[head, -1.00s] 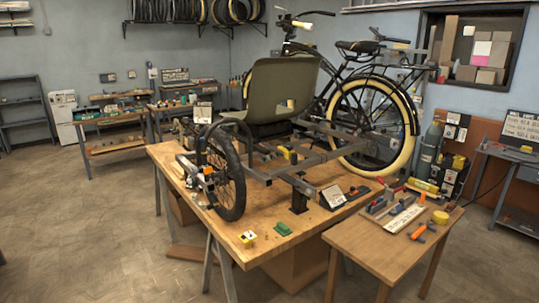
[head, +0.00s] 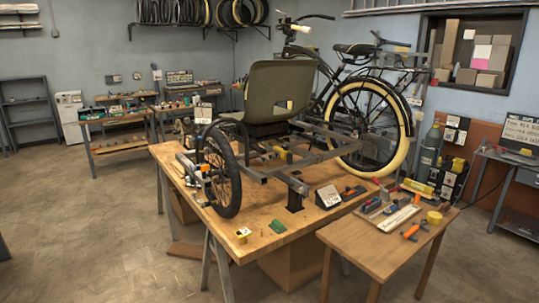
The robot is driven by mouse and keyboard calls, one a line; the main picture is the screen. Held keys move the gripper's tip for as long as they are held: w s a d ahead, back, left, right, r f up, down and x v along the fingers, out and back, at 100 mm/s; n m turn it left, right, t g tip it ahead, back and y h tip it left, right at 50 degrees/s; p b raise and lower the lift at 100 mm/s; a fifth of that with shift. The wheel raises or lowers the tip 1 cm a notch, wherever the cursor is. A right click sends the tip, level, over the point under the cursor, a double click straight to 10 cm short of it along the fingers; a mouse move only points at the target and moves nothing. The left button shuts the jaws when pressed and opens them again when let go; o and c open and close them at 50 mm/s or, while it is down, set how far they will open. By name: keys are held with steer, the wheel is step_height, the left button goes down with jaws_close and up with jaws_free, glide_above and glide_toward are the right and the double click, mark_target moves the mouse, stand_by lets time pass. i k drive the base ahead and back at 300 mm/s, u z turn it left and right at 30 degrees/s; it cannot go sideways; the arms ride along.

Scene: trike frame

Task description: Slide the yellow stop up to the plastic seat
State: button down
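The olive-green plastic seat (head: 269,97) stands on the trike frame, which rests on the wooden workbench. A small yellow piece (head: 286,156), which looks like the yellow stop, sits on the grey frame rail (head: 315,158) in front of the seat's lower edge. It appears a short way apart from the seat, but the exact gap is too small to tell. My gripper is not in view.
A spoked wheel (head: 222,172) stands at the workbench's left side. A yellow block (head: 242,234) and a green piece (head: 278,227) lie near the workbench (head: 262,243) front edge. A tool-covered side table (head: 375,246) stands at right. Floor is open at left.

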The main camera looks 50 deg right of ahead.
mark_target(283, 153)
steer(key=u, duration=0.15)
steer(key=k, duration=1.2)
steer(key=z, duration=0.8)
steer(key=i, duration=1.05)
steer(key=u, duration=0.15)
